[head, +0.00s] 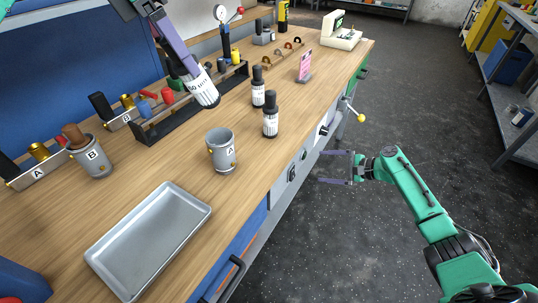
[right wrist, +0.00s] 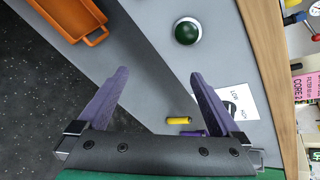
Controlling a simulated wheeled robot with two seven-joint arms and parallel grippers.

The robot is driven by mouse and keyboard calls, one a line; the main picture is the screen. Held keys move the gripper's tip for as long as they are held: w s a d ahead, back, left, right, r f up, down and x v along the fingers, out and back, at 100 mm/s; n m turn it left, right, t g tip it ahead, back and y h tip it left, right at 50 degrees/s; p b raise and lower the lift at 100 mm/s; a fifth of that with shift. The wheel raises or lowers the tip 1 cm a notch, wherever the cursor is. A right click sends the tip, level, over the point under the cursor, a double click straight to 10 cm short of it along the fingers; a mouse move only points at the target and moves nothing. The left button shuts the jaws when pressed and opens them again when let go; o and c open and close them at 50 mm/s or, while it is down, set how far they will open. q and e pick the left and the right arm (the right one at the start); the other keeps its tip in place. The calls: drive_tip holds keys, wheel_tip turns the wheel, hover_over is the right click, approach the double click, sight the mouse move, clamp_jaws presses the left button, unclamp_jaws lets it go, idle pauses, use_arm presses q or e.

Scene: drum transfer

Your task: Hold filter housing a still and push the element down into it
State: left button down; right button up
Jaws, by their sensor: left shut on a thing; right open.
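Filter housing A (head: 222,154) is a grey metal cup marked A, upright on the wooden bench with an open top. My left gripper (head: 188,68) comes in from the top left and is shut on a white pleated filter element (head: 203,93). The element is tilted and held above the rack area, behind and left of housing A, apart from it. My right gripper (head: 338,168) is open and empty, off the bench's front edge over the floor, right of housing A. Its spread purple fingers (right wrist: 160,74) also show in the right wrist view.
Housing B (head: 98,164) holds a brown-handled item at left. A metal tray (head: 150,238) lies in front. Two dark-capped bottles (head: 270,118) stand right of housing A. A dark rack (head: 180,118) lies behind. The right wrist view shows a green button (right wrist: 187,31) and orange bin (right wrist: 66,17).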

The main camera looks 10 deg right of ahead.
drive_tip(key=a+r+y, duration=0.1)
drive_tip(key=r, duration=0.3)
drive_tip(key=w+a+r+y, duration=0.1)
drive_tip(key=r, duration=0.3)
drive_tip(key=r+y, duration=0.1)
drive_tip(key=r, duration=0.4)
drive_tip(key=shift+w+a, duration=0.15)
drive_tip(key=shift+a, duration=0.25)
drive_tip(key=m+g+y, duration=0.3)
drive_tip(key=g+y, duration=0.2)
approach(221, 156)
drive_tip(key=w+f, duration=0.1)
drive_tip(key=w+d+f, duration=0.1)
drive_tip(key=f, duration=0.1)
drive_tip(key=shift+w+d+f, duration=0.25)
drive_tip(key=shift+w+d, duration=0.15)
drive_tip(key=shift+a+y, duration=0.3)
drive_tip(key=x, duration=1.1)
drive_tip(key=shift+w+a, duration=0.15)
drive_tip(key=shift+a, duration=0.1)
clamp_jaws()
unclamp_jaws()
drive_tip(key=shift+d, duration=0.1)
